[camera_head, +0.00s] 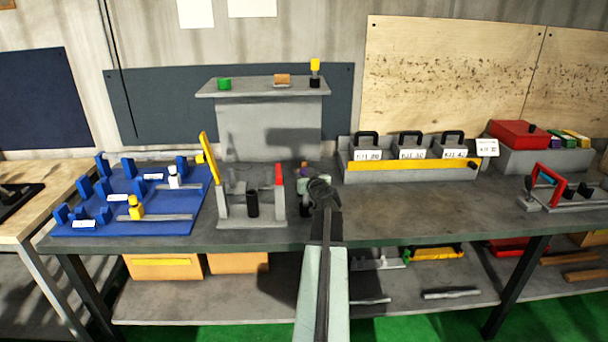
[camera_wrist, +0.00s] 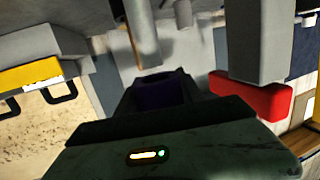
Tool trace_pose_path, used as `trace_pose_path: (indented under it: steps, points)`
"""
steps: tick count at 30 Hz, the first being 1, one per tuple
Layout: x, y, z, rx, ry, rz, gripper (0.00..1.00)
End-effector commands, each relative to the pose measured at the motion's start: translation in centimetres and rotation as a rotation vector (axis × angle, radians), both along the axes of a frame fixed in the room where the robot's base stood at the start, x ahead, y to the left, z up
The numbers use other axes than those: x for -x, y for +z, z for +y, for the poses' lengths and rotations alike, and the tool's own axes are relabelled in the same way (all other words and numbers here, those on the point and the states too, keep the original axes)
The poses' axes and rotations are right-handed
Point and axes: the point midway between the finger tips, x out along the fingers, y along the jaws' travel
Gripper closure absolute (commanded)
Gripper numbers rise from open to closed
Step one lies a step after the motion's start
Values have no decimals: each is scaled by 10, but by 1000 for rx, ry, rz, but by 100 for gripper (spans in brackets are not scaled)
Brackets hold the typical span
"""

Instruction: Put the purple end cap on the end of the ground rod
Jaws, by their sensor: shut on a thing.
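My gripper (camera_head: 318,188) is over the bench, just right of the grey grinder fixture (camera_head: 250,218). In the wrist view its dark jaws are shut on the dark purple end cap (camera_wrist: 160,92), which is partly hidden between them. A gap appears between bar and cap. Whether they line up cannot be told.
The fixture has a yellow lever (camera_head: 208,158) and a red block (camera_head: 278,174), which also shows close by in the wrist view (camera_wrist: 250,96). A blue board (camera_head: 160,222) with posts lies left. A rack (camera_head: 410,172) with black handles stands right.

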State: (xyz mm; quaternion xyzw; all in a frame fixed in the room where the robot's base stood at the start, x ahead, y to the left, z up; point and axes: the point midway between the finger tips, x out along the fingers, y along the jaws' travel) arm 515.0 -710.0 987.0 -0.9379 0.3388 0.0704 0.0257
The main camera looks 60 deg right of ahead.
Motion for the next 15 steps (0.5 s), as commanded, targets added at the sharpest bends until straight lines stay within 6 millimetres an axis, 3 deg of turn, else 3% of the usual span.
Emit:
trace_pose_path:
  steps: [15]
  points:
    - [0, -11, 0, 0, 0, 0, 93]
